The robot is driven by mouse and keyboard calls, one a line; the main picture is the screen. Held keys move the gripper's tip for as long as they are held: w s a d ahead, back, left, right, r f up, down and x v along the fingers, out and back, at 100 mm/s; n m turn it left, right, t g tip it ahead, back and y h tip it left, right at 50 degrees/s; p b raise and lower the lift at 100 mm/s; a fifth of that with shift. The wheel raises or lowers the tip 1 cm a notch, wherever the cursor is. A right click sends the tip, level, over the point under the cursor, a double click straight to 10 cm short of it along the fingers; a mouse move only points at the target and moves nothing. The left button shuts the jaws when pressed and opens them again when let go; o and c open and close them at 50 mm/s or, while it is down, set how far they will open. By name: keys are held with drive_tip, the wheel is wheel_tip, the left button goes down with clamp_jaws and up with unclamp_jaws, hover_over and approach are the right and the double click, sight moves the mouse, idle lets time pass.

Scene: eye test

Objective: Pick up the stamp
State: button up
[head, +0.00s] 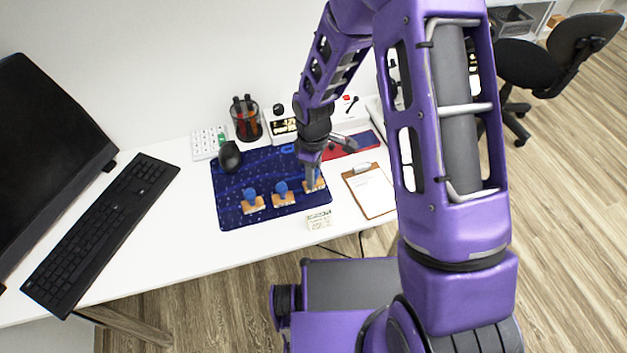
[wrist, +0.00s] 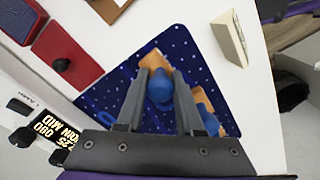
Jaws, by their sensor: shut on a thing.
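Three stamps with blue handles and wooden bases are on the dark blue starry mat (head: 232,213): a left stamp (head: 252,203), a middle stamp (head: 283,198) and a right stamp (head: 318,184). My gripper (head: 312,178) is at the right stamp and partly covers it. In the wrist view my gripper (wrist: 160,78) is shut on this stamp's blue handle (wrist: 160,90), one finger on each side. Its wooden base (wrist: 153,60) shows beyond the fingertips; I cannot tell whether it touches the mat. Another stamp (wrist: 204,106) is close to the right finger, partly hidden.
A small white block (head: 319,220) stands near the front edge. A clipboard (head: 370,191) and red pad (head: 350,147) lie right of the mat.

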clamp_jaws()
drive_tip(key=shift+r, duration=0.1)
wheel_tip(320, 180, up, 10)
drive_tip(key=shift+f+p, duration=0.1)
drive_tip(key=shift+p, duration=0.4)
drive_tip(key=shift+o, duration=1)
unclamp_jaws()
clamp_jaws()
